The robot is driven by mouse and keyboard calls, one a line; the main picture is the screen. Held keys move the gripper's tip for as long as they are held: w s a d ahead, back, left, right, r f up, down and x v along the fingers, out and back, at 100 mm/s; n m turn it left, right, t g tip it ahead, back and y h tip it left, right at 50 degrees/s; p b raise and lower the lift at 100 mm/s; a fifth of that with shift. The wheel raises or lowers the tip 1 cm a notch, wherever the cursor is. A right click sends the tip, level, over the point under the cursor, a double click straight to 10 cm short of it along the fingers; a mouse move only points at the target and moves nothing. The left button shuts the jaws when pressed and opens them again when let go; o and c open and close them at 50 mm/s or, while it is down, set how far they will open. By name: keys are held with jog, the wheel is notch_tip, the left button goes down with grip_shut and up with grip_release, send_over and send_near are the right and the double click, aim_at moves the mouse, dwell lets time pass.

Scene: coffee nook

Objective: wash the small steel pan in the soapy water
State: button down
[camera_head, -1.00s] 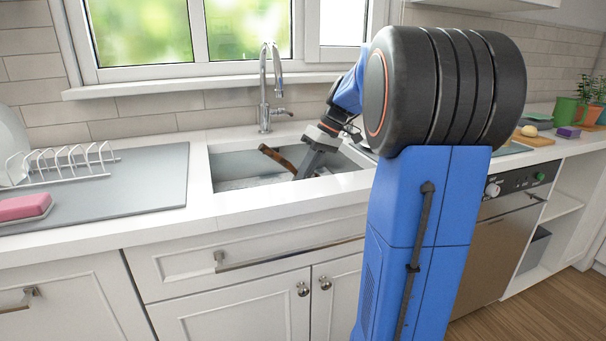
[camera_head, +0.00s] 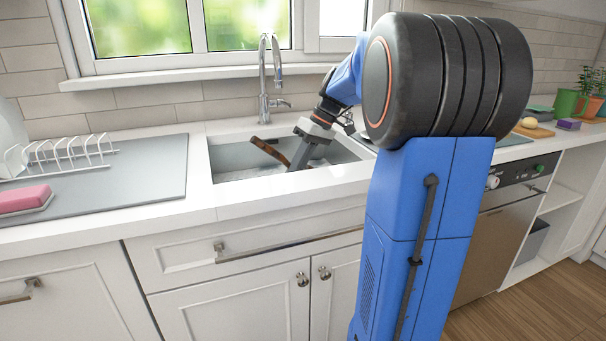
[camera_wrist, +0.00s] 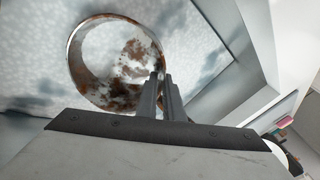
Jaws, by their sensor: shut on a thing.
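The small steel pan (camera_wrist: 118,62) is round and grey with brown stains over its inside and rim. In the wrist view it lies at the soapy water (camera_wrist: 205,48), which has white foam patches. In the head view a brown-stained part of the pan (camera_head: 269,152) sticks up tilted inside the sink. My gripper (camera_wrist: 163,78) is shut on the pan's rim at its right side. In the head view my gripper (camera_head: 299,165) reaches down into the sink. How deep the pan sits in the water cannot be told.
The sink (camera_head: 226,209) has a white front edge, and a steel faucet (camera_head: 263,85) stands behind it. Left are a drying mat (camera_head: 150,165), a white dish rack (camera_head: 75,152) and a pink sponge (camera_head: 22,199). Green and orange pots stand at the far right.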

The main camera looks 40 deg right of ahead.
jog(key=shift+w+a, duration=0.3)
jog(key=shift+a, duration=0.65)
jog(key=shift+s+d, duration=0.3)
jog(key=shift+d, duration=0.7)
jog(key=shift+s+d, duration=0.25)
jog(key=shift+d, duration=0.7)
dwell(0.3)
jog(key=shift+r, duration=0.15)
notch_tip(320, 180, up, 8)
dwell(1.2)
dwell(1.0)
notch_tip(320, 180, up, 15)
dwell(1.2)
